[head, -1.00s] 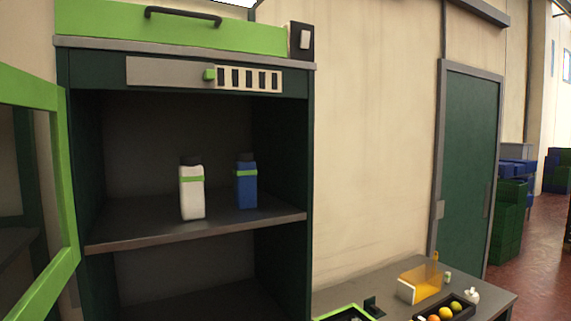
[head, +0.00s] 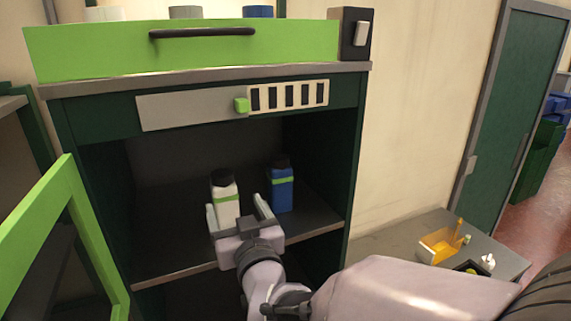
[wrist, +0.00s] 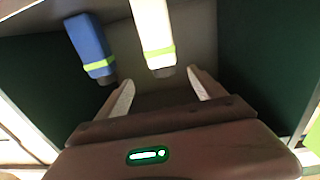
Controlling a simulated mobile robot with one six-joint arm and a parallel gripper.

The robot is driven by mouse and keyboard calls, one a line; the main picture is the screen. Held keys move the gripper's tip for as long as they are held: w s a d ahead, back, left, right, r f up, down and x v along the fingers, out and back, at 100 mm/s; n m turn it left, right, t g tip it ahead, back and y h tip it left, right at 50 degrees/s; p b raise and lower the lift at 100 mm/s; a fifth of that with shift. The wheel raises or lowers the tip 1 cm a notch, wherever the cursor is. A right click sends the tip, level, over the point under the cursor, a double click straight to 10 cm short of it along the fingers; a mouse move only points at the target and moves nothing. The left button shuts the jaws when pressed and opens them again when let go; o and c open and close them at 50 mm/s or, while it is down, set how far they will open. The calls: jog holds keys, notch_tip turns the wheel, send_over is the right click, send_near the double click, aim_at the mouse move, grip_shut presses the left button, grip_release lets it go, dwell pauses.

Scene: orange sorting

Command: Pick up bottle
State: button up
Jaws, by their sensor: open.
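A white bottle (head: 225,203) with a green band and dark cap stands upright on the cabinet shelf (head: 315,228). A blue bottle (head: 281,192) with a green band and dark cap stands to its right, a little apart. My gripper (head: 236,204) is open in front of the white bottle, with its fingers pointing into the cabinet and partly covering the bottle's lower part. The wrist view shows the scene upside down. There the white bottle (wrist: 152,28) lines up with the gap between my fingers, and the blue bottle (wrist: 90,46) is outside the gap.
The shelf sits in a dark green cabinet (head: 345,140) with side walls close by. Its green-framed door (head: 75,215) stands open at the left. A table (head: 395,237) with an orange-yellow bin (head: 440,245) is at the lower right.

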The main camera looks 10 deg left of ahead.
aim_at(226, 192)
jog(key=x, duration=0.2)
jog(key=p+x, duration=0.1)
jog(key=x, duration=0.1)
jog(key=f+x, duration=0.1)
jog(key=x, duration=0.2)
jog(key=shift+w+a+r+p, duration=0.1)
jog(key=shift+a+r+p, duration=0.05)
jog(key=shift+p, duration=0.35)
jog(key=x, duration=0.1)
jog(key=p+x, duration=0.1)
jog(key=x, duration=0.1)
jog(key=p+x, duration=0.1)
jog(key=shift+w+a+f, duration=0.25)
jog(key=shift+a+f, duration=0.05)
jog(key=shift+a, duration=0.1)
jog(key=shift+s+d+r, duration=0.15)
jog(key=shift+s+d, duration=0.05)
jog(key=shift+s, duration=0.1)
jog(key=shift+c, duration=0.7)
jog(key=shift+s+d+r, duration=0.1)
jog(key=shift+s, duration=0.1)
jog(key=c, duration=0.3)
jog(key=shift+w, duration=0.2)
grip_shut()
